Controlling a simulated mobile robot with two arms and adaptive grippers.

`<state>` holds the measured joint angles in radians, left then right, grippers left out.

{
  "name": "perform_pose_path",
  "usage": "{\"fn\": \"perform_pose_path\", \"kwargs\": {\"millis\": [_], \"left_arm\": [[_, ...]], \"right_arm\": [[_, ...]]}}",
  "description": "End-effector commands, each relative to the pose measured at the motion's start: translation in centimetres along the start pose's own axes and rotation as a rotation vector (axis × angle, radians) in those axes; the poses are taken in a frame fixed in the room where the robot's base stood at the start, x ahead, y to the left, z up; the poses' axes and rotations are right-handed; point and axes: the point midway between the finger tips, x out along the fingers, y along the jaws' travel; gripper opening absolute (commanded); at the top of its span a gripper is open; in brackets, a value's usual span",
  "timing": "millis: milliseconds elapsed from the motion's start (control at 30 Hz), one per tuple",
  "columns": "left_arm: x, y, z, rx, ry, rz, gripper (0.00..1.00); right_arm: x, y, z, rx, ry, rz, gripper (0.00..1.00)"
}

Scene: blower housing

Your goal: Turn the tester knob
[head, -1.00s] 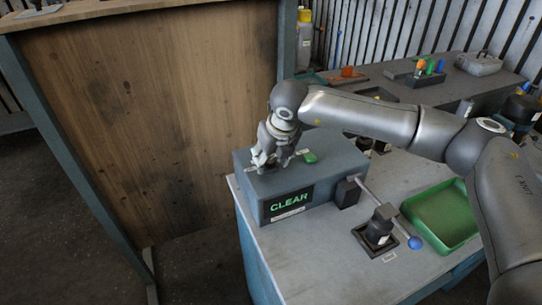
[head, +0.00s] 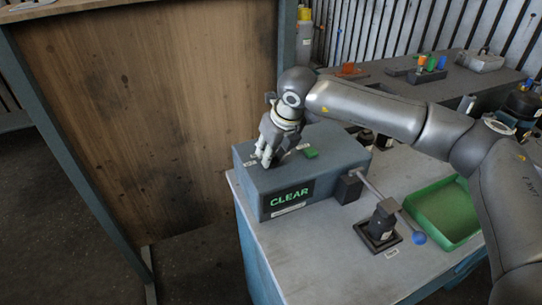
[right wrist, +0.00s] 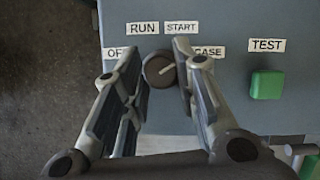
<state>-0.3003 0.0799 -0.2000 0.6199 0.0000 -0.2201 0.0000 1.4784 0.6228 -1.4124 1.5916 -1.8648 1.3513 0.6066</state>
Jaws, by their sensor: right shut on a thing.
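The tester (head: 330,165) is a blue-grey box on the bench, and its front display (head: 290,199) reads CLEAR in green. The dark round tester knob (right wrist: 155,74) is on its top, and its pale pointer line slants right and slightly up. RUN and START labels are above it; an OFF label, partly hidden, is to its left and a CASE label to its right. My right gripper (head: 268,160) reaches down onto the tester top. In the right wrist view my right gripper (right wrist: 163,68) is shut on the knob, one finger on each side. My left gripper is not in view.
A green button (right wrist: 267,85) labelled TEST is right of the knob. A lever with a blue ball (head: 418,238), a black part on a square base (head: 381,230) and a green tray (head: 445,215) stand right of the tester. A wooden panel (head: 150,120) is at left.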

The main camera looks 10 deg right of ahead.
Motion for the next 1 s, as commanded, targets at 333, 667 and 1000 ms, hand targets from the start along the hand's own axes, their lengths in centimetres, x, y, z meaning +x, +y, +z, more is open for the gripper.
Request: {"fn": "perform_pose_path", "kwargs": {"millis": [333, 667, 1000], "left_arm": [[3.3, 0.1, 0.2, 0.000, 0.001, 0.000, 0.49], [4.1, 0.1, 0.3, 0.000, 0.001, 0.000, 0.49], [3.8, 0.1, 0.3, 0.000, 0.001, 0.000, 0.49]], "right_arm": [[0.3, -0.3, 0.0, -0.288, -0.002, 0.122, 0.03], [0.1, -0.4, 0.2, -0.578, -0.003, 0.242, 0.03], [0.0, -0.5, 0.4, -0.875, 0.000, 0.365, 0.03]]}}
